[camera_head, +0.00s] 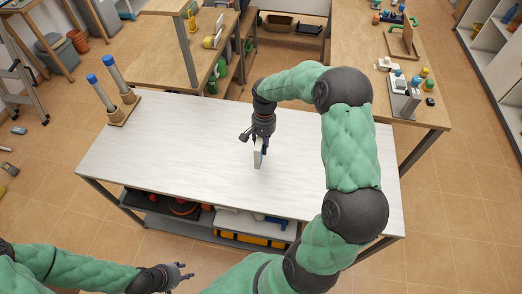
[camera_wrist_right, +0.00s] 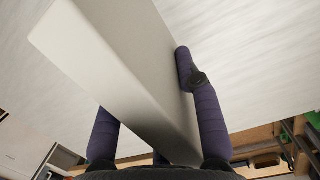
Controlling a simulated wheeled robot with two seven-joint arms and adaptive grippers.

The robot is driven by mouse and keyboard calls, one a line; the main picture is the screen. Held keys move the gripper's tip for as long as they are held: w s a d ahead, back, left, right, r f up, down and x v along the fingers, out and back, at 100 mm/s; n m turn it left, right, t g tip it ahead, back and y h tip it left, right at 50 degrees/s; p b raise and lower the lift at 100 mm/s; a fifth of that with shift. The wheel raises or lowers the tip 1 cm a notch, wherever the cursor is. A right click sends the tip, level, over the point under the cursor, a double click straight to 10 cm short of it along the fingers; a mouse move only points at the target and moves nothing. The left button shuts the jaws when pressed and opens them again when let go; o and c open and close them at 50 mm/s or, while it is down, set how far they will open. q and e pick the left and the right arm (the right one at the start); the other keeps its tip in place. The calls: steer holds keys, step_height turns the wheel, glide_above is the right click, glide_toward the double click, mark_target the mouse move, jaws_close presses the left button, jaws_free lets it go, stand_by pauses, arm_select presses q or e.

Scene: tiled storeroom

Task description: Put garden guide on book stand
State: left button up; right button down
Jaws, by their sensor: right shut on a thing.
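My right gripper (camera_head: 262,143) is shut on a thin pale book, the garden guide (camera_head: 258,157), over the middle of the white table (camera_head: 200,148). In the right wrist view the book (camera_wrist_right: 115,65) is a plain pale slab between the purple fingers; no title shows. I cannot tell whether its lower edge touches the table. A wooden piece with an upright board (camera_head: 402,43), which looks like the book stand, is on the back right table. My left gripper (camera_head: 186,275) is open and empty, in front of the white table, low in the head view.
A wooden holder with two blue-topped cylinders (camera_head: 123,112) stands at the white table's left end. A pale rack with small items (camera_head: 404,100) is on the right table (camera_head: 352,45). Shelves below the white table hold boxes and tools. Much of the white tabletop is clear.

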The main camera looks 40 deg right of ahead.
steer(key=shift+w+d+f, duration=0.15)
steer(key=shift+w+f, duration=0.25)
steer(key=shift+f, duration=0.15)
steer(key=shift+w+d+f, duration=0.15)
steer(key=shift+w+f, duration=0.25)
steer(key=shift+f, duration=0.1)
steer(key=shift+f+b, duration=0.6)
steer(key=shift+f, duration=0.8)
steer(key=shift+f, duration=0.15)
steer(key=c, duration=0.9)
jaws_free()
steer(key=shift+o, duration=0.2)
